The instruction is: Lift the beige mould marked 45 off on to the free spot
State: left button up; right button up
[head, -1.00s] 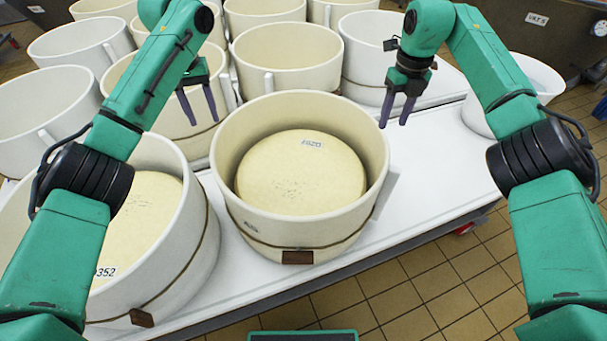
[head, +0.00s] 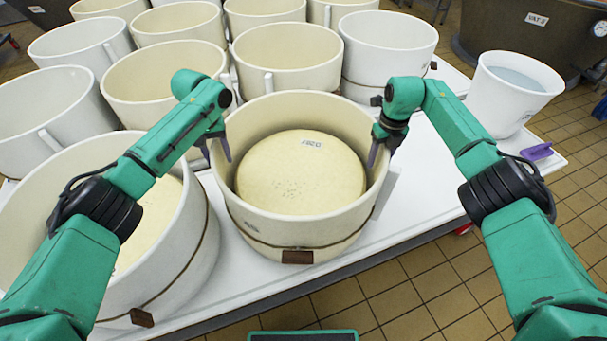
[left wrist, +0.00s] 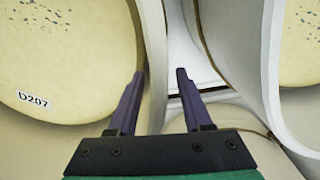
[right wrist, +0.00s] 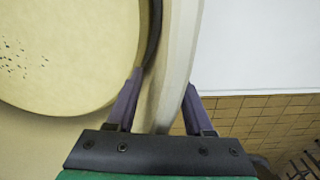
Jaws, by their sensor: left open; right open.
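The beige mould (head: 300,240) stands on the white table, upright, with a cheese (head: 300,175) inside; the cheese's label reads D207 in the left wrist view. I cannot read a 45 on the mould. My left gripper (head: 217,153) is open at the mould's left rim; in the left wrist view its fingers (left wrist: 160,74) stand either side of the wall (left wrist: 152,50). My right gripper (head: 377,155) is open at the right rim; its fingers (right wrist: 162,80) straddle the wall (right wrist: 178,50) in the right wrist view. Bare table (head: 430,180) lies right of the mould.
A second mould with cheese (head: 180,275) stands close on the left. Several empty moulds (head: 285,52) crowd behind. A white bucket of liquid (head: 505,100) and a purple tool (head: 537,151) are at the right. The table's front edge is close before the moulds.

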pick_arm(q)
grip_shut()
pick_arm(e)
grip_shut()
pick_arm(q)
jog(key=shift+r, duration=0.2)
pick_arm(e)
jog(key=shift+r, duration=0.15)
dwell(0.9)
